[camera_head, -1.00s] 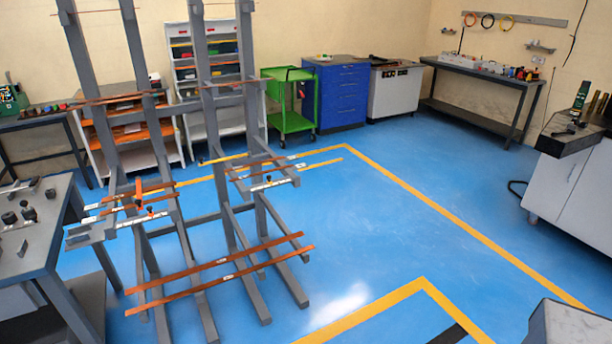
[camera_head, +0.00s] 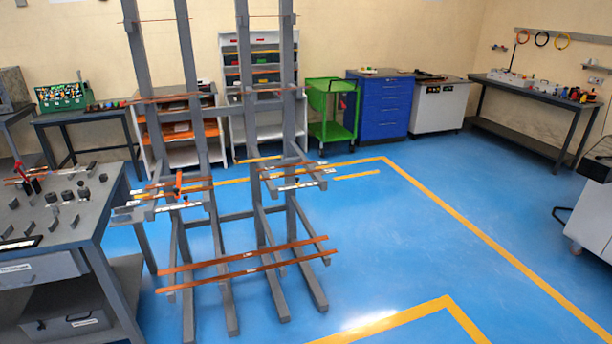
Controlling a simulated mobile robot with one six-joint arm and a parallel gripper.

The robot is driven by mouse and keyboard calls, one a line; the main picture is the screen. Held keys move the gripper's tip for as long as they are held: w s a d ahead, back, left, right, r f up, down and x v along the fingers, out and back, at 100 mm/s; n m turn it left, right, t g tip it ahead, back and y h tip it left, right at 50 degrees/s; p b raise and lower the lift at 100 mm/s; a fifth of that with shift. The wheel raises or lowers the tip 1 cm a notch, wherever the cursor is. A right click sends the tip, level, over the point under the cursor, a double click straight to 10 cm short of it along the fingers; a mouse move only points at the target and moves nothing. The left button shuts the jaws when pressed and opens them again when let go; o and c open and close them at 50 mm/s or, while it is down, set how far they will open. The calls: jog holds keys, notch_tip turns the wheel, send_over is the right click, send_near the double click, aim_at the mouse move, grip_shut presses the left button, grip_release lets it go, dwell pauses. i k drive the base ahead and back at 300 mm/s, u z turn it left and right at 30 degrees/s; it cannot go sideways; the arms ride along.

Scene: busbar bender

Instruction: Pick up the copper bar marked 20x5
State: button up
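A grey steel rack (camera_head: 189,80) stands left of the middle, with copper bars on its arms at several heights. Two long copper bars (camera_head: 245,256) lie across its low arms. Shorter copper bars (camera_head: 180,187) with white labels lie on the left middle arms, and more copper bars (camera_head: 291,170) lie on the right middle arms. A small orange and black object (camera_head: 179,182) is among the left bars. The labels are too small to read, so I cannot tell which bar is marked 20x5. My gripper is not in view.
A grey workbench (camera_head: 60,234) with small tools stands at the left, close to the rack. A green cart (camera_head: 331,112), a blue drawer cabinet (camera_head: 383,105) and a white cabinet (camera_head: 437,108) line the back wall. The blue floor (camera_head: 410,240) to the right is clear.

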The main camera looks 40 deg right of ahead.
aim_at(303, 173)
jog(key=z, duration=0.5)
jog(key=i, duration=0.75)
jog(key=z, duration=0.65)
jog(key=i, duration=0.9)
jog(key=z, duration=0.05)
jog(key=k, duration=0.95)
jog(key=u, duration=0.35)
jog(key=i, duration=0.15)
jog(key=z, duration=0.25)
